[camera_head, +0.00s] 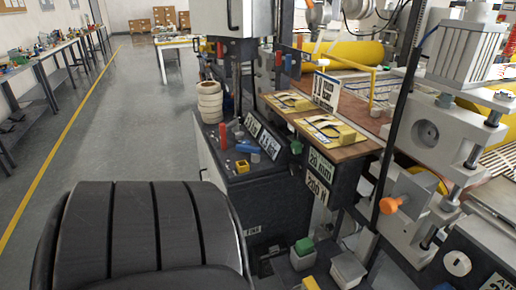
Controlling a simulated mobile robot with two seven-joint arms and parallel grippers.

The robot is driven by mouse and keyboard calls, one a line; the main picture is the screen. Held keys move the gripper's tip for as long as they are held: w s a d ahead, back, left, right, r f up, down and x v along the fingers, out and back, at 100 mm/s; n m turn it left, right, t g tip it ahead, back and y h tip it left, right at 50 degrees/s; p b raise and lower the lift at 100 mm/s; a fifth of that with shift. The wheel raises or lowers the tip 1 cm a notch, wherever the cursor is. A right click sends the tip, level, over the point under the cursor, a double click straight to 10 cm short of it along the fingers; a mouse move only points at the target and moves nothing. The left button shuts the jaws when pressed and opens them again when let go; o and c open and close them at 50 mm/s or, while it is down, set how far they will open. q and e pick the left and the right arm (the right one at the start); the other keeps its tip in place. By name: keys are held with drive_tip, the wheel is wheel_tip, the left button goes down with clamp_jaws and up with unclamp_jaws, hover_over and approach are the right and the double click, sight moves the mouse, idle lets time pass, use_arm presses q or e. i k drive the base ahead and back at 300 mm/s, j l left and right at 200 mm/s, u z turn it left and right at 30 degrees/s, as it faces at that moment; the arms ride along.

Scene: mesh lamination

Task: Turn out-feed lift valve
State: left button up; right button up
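Neither of my grippers shows in the head view. An orange knob (390,205) sticks out to the left from the grey press frame (432,128) at the right. It may be a valve handle, but no readable label marks it as the out-feed lift valve. I cannot tell which of these parts is the lift valve. Nothing touches them.
Wooden panels with yellow parts (330,131) sit right of the cabinet. White rolls (209,101) are stacked at its left. A long workbench (50,62) lines the left wall. The grey aisle (125,130) is clear.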

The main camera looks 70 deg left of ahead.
sight(256, 153)
drive_tip(key=i+u, duration=0.15)
drive_tip(key=u, duration=0.25)
drive_tip(key=i+u, duration=0.15)
drive_tip(key=u, duration=0.2)
drive_tip(key=l, duration=0.05)
